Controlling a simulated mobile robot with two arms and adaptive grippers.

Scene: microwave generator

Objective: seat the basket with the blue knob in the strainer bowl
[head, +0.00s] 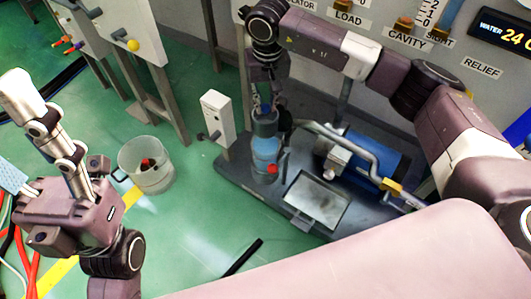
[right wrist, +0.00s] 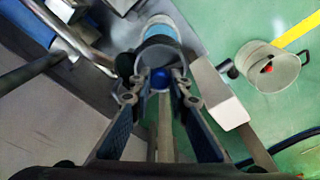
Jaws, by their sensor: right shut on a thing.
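The strainer bowl (head: 265,152), a clear blue cup with a grey upper rim, stands upright on the dark base plate. In the head view my right gripper (head: 264,98) is straight above the bowl's mouth, pointing down. In the right wrist view my right gripper (right wrist: 160,88) is shut on the basket's blue knob (right wrist: 160,77), which sits between the fingertips over the bowl's grey rim (right wrist: 160,50). The basket's body is hidden, and I cannot tell how deep it sits.
A clear bucket (head: 147,168) with something red inside stands on the green floor. A white box on a post (head: 216,116) stands close left of the bowl. A bent pipe (head: 345,140), a blue cylinder (head: 372,160) and a flat tray (head: 317,196) are to its right.

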